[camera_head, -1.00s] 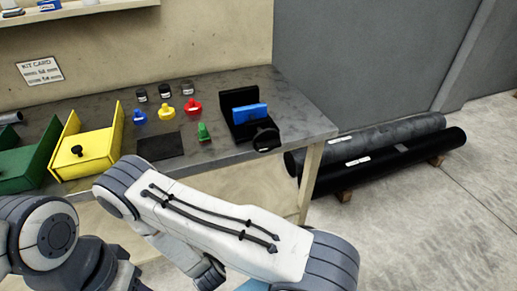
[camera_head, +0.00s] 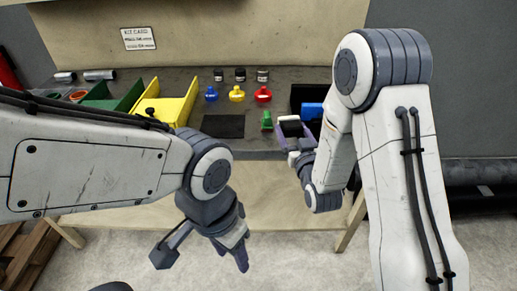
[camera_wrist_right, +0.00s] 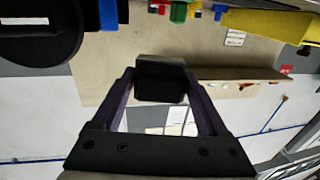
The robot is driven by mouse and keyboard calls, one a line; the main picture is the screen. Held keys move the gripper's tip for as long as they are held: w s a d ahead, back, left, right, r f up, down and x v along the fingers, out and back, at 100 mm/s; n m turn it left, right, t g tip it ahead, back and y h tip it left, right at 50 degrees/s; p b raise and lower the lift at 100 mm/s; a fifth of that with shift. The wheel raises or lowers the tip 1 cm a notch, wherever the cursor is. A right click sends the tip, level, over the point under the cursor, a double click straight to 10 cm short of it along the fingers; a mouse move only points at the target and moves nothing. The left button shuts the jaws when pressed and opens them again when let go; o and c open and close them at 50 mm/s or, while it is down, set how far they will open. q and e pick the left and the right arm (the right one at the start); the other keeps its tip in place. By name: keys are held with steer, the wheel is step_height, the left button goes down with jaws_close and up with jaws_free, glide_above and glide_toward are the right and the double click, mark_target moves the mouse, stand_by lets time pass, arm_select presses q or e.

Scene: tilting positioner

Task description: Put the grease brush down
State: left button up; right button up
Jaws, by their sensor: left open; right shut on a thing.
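My right gripper (camera_head: 292,128) is at the front edge of the bench, beside the green piece. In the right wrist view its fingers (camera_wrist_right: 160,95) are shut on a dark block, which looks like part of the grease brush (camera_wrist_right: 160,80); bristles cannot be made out. In the head view the held thing is small and partly hidden by the fingers. My left gripper (camera_head: 238,254) hangs open and empty in front of the bench, below its top. A flat black mat (camera_head: 222,126) lies bare on the bench, left of the right gripper.
A green piece (camera_head: 267,121) stands between mat and right gripper. Blue (camera_head: 211,94), yellow (camera_head: 237,94) and red (camera_head: 263,95) knobbed pieces stand behind. A yellow bin (camera_head: 172,105) is left; a black fixture with a blue block (camera_head: 312,111) is right, partly behind my arm.

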steer(key=shift+d+r+n+y, duration=0.25)
steer(key=shift+r+n+y, duration=0.05)
steer(key=shift+r, duration=0.6)
steer(key=p, duration=0.1)
glide_above(258, 147)
step_height(258, 147, down, 7)
steer(key=shift+s+r, duration=0.15)
steer(key=shift+r, duration=0.05)
step_height(258, 147, down, 4)
steer(key=shift+f+p, duration=0.1)
steer(key=shift+p, duration=0.3)
steer(key=shift+f, duration=0.15)
steer(key=o, duration=1.1)
